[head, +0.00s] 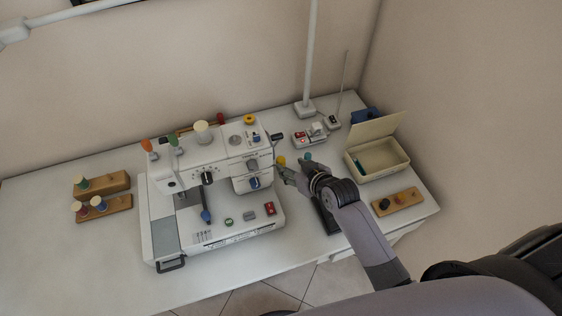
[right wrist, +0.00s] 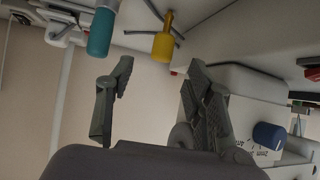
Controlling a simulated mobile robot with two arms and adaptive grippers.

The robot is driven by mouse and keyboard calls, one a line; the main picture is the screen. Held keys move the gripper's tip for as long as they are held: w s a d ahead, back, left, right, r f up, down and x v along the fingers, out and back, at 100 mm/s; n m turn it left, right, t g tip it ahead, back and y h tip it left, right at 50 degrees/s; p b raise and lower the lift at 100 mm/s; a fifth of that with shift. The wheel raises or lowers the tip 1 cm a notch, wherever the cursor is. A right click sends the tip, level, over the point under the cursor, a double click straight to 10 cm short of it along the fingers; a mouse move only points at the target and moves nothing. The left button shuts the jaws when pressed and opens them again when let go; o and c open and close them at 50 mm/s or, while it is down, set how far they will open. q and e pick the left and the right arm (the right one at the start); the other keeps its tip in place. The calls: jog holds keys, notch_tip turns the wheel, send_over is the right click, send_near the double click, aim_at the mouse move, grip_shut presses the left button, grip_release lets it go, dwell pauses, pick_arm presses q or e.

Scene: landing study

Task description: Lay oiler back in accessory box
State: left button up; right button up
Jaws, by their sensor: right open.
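A yellow piece with a narrower neck stands out in the right wrist view (right wrist: 163,45) and shows small in the head view (head: 281,160). It looks like the oiler, but I cannot be sure. A teal cylinder (right wrist: 101,33) is beside it, also in the head view (head: 308,156). My right gripper (head: 281,172) is open and empty beside the sewing machine, near the yellow piece. Its two fingers (right wrist: 158,72) are spread apart, with the yellow piece beyond them. The cream accessory box (head: 396,150) stands open at the right, a small blue-teal item inside. My left gripper is out of view.
The white sewing machine (head: 218,226) is close to the left of my gripper. A wooden block with knobs (head: 398,201) lies in front of the box. Spool racks (head: 104,206) stand at the left. A lamp post (head: 309,60) rises behind.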

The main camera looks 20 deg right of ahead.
aim_at(283, 162)
jog(key=shift+p+x, duration=0.45)
jog(key=shift+x, duration=3.6)
jog(key=shift+a+r, duration=0.1)
jog(key=shift+a, duration=0.05)
jog(key=shift+s, duration=0.1)
jog(key=shift+c, duration=0.3)
grip_shut()
